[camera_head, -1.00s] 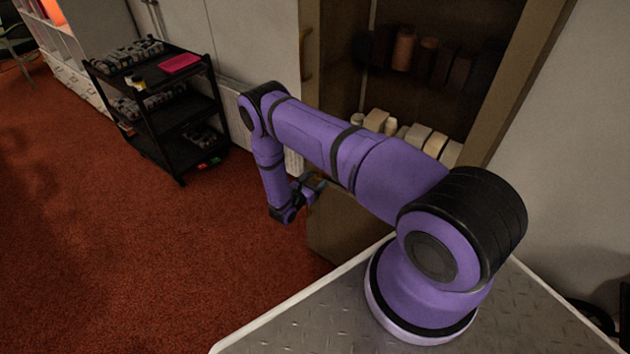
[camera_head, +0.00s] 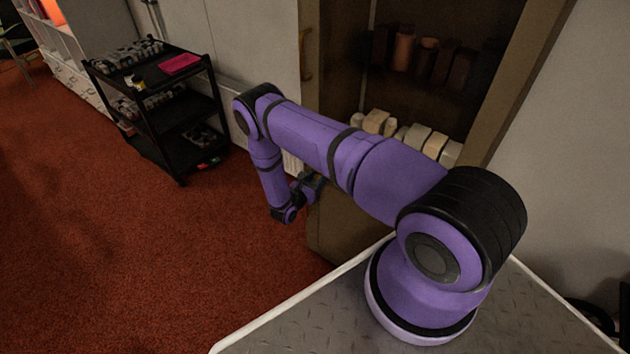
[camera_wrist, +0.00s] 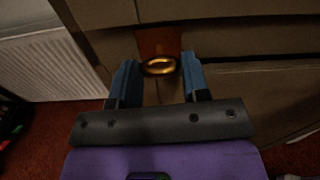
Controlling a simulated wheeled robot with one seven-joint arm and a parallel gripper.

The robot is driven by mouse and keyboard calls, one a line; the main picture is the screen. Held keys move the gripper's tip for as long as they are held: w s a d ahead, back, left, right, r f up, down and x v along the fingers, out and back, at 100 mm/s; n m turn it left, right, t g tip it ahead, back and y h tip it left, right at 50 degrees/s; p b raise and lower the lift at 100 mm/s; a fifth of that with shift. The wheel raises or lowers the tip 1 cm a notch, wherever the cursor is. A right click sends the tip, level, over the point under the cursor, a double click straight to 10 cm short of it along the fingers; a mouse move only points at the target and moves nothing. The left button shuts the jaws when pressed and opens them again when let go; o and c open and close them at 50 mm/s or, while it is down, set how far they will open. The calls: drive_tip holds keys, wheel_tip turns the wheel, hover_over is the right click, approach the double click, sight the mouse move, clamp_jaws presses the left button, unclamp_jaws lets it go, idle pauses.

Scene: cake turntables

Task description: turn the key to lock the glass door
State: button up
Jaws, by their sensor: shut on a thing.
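The brass key (camera_wrist: 159,66) shows in the wrist view as a gold ring in front of an orange-brown plate (camera_wrist: 158,42) on the cabinet front. My gripper (camera_wrist: 158,72) has its two blue fingers on either side of the ring and is shut on the key. The key's shaft and the keyhole are hidden. In the head view my gripper (camera_head: 312,184) is at the cabinet's left edge, partly behind my arm. The glass door (camera_head: 440,85) stands upright in a brown frame, with a curved handle (camera_head: 306,55) at its left edge.
Jars and pale blocks (camera_head: 420,137) stand on shelves behind the glass. A black cart (camera_head: 165,105) with small items is to the left. A white radiator (camera_wrist: 45,65) is left of the cabinet. Red carpet (camera_head: 130,260) lies open in front.

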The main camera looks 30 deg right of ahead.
drive_tip(key=n, duration=0.4)
drive_tip(key=shift+a, duration=0.1)
drive_tip(key=n, duration=0.4)
drive_tip(key=shift+n, duration=0.3)
drive_tip(key=n, duration=0.4)
drive_tip(key=shift+n, duration=2.1)
drive_tip(key=o, duration=0.9)
